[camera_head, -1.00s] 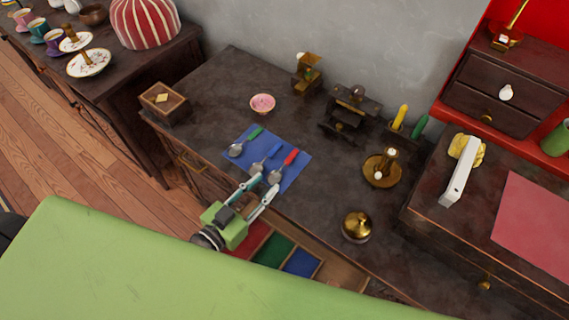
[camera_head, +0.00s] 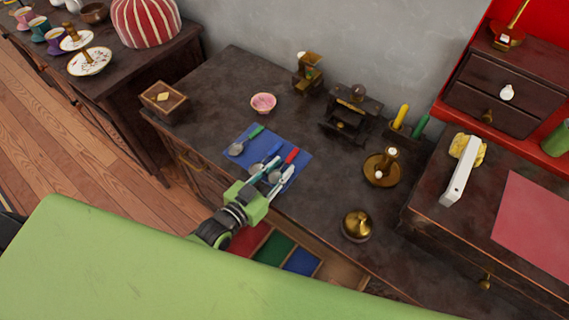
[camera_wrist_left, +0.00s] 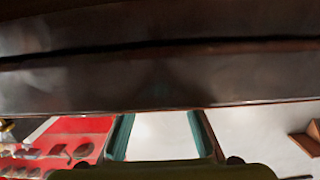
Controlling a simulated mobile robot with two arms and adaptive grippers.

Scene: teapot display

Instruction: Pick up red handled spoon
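The red-handled spoon (camera_head: 291,156) lies on a blue mat (camera_head: 238,132), at the right of a row of spoons. Its red handle points up and right. My left gripper (camera_head: 284,167) is over the right part of the mat. Its two fingers are apart, one on each side of the spoon's line. Whether they touch the mat or spoon is unclear. In the left wrist view the fingers (camera_wrist_left: 161,115) stand apart, with no spoon visible between them. My right gripper is not in view.
A green-handled spoon (camera_head: 254,132) and a blue-handled spoon (camera_head: 272,152) lie left of the red one. An open drawer with coloured compartments (camera_head: 275,250) sits below the table edge. A brass lidded pot (camera_head: 357,226) stands right. A pink bowl (camera_head: 263,103) is behind the mat.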

